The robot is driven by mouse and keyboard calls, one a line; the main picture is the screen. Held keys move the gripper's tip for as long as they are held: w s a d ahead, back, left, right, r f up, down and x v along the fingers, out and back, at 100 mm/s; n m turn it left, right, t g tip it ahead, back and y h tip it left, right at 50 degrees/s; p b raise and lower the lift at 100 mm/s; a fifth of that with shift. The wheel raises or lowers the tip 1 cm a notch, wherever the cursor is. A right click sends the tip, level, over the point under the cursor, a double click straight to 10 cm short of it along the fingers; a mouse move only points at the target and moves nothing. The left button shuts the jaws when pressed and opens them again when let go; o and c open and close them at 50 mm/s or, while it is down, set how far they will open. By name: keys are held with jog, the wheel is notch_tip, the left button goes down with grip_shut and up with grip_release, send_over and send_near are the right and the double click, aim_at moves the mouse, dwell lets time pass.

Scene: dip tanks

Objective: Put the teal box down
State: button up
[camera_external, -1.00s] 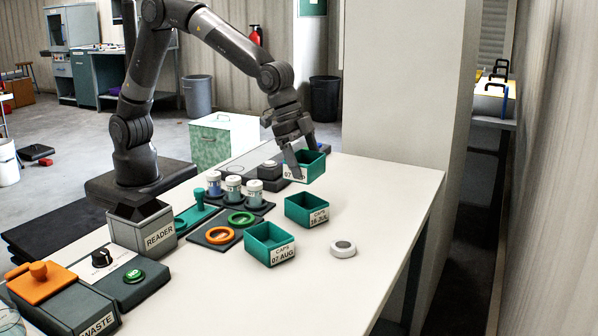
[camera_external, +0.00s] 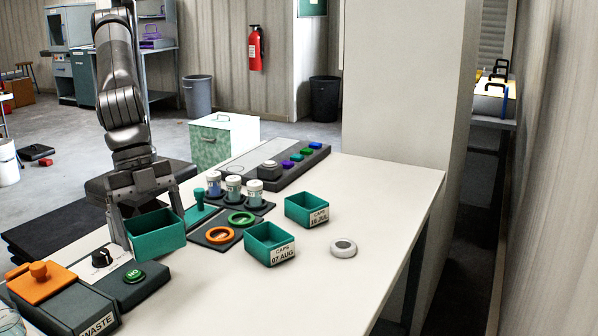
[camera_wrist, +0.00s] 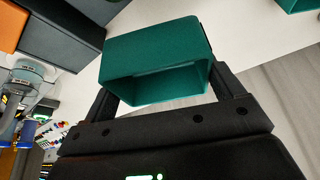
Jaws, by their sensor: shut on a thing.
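The teal box (camera_external: 155,236) is an open-topped bin at the left of the table, raised and near the camera. My gripper (camera_external: 147,205) is shut on it, with a finger at each side. In the wrist view the teal box (camera_wrist: 155,62) sits between the two dark fingers and looks empty inside.
The right front table is clear.

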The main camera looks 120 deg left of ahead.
jog(key=shift+s+d, duration=0.15)
jog(key=shift+d, duration=0.25)
jog(key=w+a+f, duration=0.1)
jog(key=w+f, duration=0.1)
jog(key=w, duration=0.1)
jog(key=w+a+f, duration=0.2)
jog(key=w, duration=0.1)
jog(key=w+a+f, duration=0.2)
jog(key=w+f, duration=0.1)
jog(key=shift+w+a, duration=0.15)
jog(key=shift+w, duration=0.2)
jog(key=shift+w+f, duration=0.1)
jog(key=shift+f, duration=1.85)
jog(key=shift+f, duration=0.2)
jog(key=o, duration=0.9)
jog(key=shift+c, duration=0.2)
jog(key=shift+r, duration=0.1)
